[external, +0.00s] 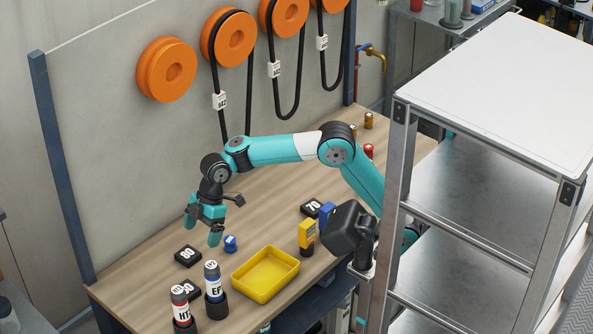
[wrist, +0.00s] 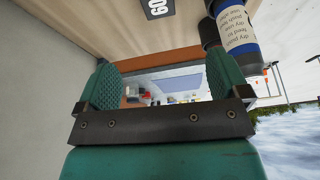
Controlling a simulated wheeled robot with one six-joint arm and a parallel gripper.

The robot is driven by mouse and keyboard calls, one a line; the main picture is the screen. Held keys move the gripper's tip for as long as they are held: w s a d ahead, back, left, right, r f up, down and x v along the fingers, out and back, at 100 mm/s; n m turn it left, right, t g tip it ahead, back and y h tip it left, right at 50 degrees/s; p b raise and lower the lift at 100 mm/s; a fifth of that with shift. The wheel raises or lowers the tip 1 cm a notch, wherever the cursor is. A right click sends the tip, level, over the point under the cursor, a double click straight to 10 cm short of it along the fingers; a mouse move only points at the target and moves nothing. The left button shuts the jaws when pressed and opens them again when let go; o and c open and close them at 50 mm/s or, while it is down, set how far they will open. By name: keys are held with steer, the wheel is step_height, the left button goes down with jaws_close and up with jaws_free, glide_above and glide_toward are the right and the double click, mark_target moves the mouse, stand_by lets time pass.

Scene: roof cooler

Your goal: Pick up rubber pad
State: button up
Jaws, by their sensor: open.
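Several black square pads with white numbers lie on the wooden bench; they look like rubber pads. One pad (external: 188,256) lies near the wall side, below and slightly left of my gripper (external: 203,227) in the external view. A second pad (external: 190,288) is partly hidden behind the bottles, and a third pad (external: 311,207) lies farther right. My gripper is open and empty above the bench. In the wrist view my gripper (wrist: 163,82) shows both teal fingers apart with nothing between them. A dark numbered pad (wrist: 160,8) shows at the top edge, partly cut off.
A yellow tray (external: 262,298) stands empty at the bench front. A blue-labelled bottle (external: 213,283) and a red-labelled bottle (external: 181,310) stand left of it. A small blue item (external: 230,243) lies near the gripper. A yellow device (external: 306,236) stands right; a metal shelf (external: 480,90) rises beyond.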

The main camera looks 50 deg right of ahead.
glide_above(186, 288)
steer(key=d, duration=0.2)
steer(key=f, duration=1.1)
steer(key=shift+s+f+b, duration=0.25)
steer(key=shift+b, duration=0.15)
steer(key=shift+x, duration=2.7)
steer(key=shift+w+d, duration=0.1)
steer(key=shift+d, duration=0.05)
steer(key=c, duration=1)
